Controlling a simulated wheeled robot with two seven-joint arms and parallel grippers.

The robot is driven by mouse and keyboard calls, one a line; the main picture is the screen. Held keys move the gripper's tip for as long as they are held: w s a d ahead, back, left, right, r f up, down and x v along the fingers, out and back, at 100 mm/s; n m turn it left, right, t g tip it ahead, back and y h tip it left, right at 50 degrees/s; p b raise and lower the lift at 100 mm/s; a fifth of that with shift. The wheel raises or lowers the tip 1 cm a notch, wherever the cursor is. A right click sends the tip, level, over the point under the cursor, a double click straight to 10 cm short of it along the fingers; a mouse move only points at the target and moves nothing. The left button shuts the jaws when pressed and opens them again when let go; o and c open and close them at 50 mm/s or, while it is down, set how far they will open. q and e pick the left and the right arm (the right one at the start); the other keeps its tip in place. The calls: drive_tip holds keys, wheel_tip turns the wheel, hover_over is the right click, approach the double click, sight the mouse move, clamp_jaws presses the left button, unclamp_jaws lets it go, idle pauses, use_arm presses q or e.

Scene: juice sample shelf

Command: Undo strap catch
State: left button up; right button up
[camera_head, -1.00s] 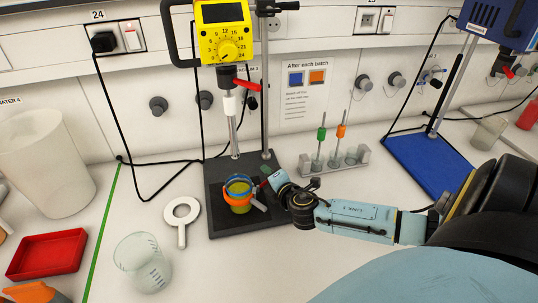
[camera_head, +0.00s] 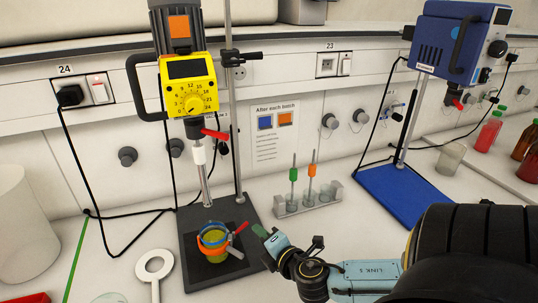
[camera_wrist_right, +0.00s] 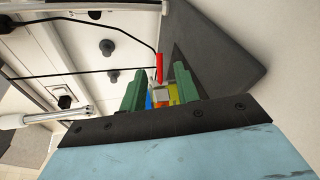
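A small beaker of yellow-green liquid (camera_head: 215,255) stands on the dark stirrer base (camera_head: 195,277), ringed by a blue strap (camera_head: 203,232) and an orange band (camera_head: 206,250). A red lever (camera_head: 241,227) and a grey catch piece (camera_head: 234,252) stick out on its right. In the right wrist view the red lever (camera_wrist_right: 159,68) stands upright behind the grey catch (camera_wrist_right: 160,96). My right gripper (camera_head: 262,232) is just right of the lever. Its green fingers (camera_wrist_right: 159,90) are apart, with the catch showing between them; contact cannot be told. My left gripper is not in view.
A yellow overhead stirrer (camera_head: 187,90) hangs its shaft above the beaker. A clear rack with green and orange-topped rods (camera_head: 325,198) and a blue stand base (camera_head: 405,190) are to the right.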

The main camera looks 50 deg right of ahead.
drive_tip(key=shift+v, duration=1.4)
